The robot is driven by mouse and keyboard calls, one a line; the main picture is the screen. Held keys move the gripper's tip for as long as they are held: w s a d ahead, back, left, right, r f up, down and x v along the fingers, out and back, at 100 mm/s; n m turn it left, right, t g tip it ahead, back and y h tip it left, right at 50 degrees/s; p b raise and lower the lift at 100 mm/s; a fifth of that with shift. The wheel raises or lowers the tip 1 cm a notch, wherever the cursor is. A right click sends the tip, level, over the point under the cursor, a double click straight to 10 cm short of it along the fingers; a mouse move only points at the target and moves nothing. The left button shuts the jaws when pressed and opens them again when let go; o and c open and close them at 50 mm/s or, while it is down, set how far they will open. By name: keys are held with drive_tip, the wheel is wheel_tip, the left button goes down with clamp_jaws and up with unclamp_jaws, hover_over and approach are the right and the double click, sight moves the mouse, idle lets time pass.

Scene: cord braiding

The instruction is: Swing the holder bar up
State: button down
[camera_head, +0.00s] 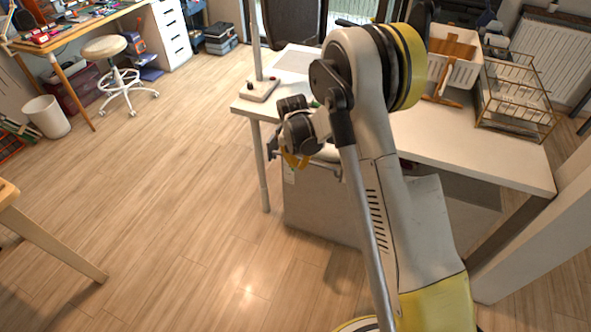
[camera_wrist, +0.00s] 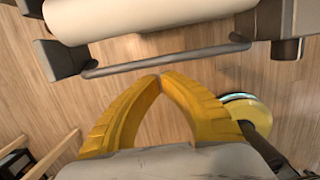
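The holder bar (camera_wrist: 165,58) is a thin grey rod in the wrist view, running across between two dark end brackets, just below a thick pale roller (camera_wrist: 150,17). My gripper (camera_wrist: 162,76) has two curved yellow fingers whose tips meet, with nothing seen between them. In the picture the tips lie just short of the bar's middle; whether they touch it I cannot tell. In the head view my gripper (camera_head: 296,160) is at the front edge of the white table (camera_head: 470,150), and my arm hides much of the bar and roller.
A white stand with an upright pole (camera_head: 260,88) is on the table's left end. A white bin (camera_head: 452,62) and a brass wire rack (camera_head: 515,95) stand at the right. A wooden table corner (camera_head: 40,235) juts in at left. The floor between is clear.

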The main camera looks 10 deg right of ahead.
idle(0.3)
drive_tip(key=shift+w+d+r+g+y+p, duration=0.15)
drive_tip(key=shift+w+d+r+g+p, duration=0.15)
drive_tip(key=shift+w, duration=0.2)
drive_tip(key=shift+w+d+r+g+y+p, duration=0.1)
drive_tip(key=shift+w+d+g+y, duration=0.1)
drive_tip(key=shift+w+d, duration=0.25)
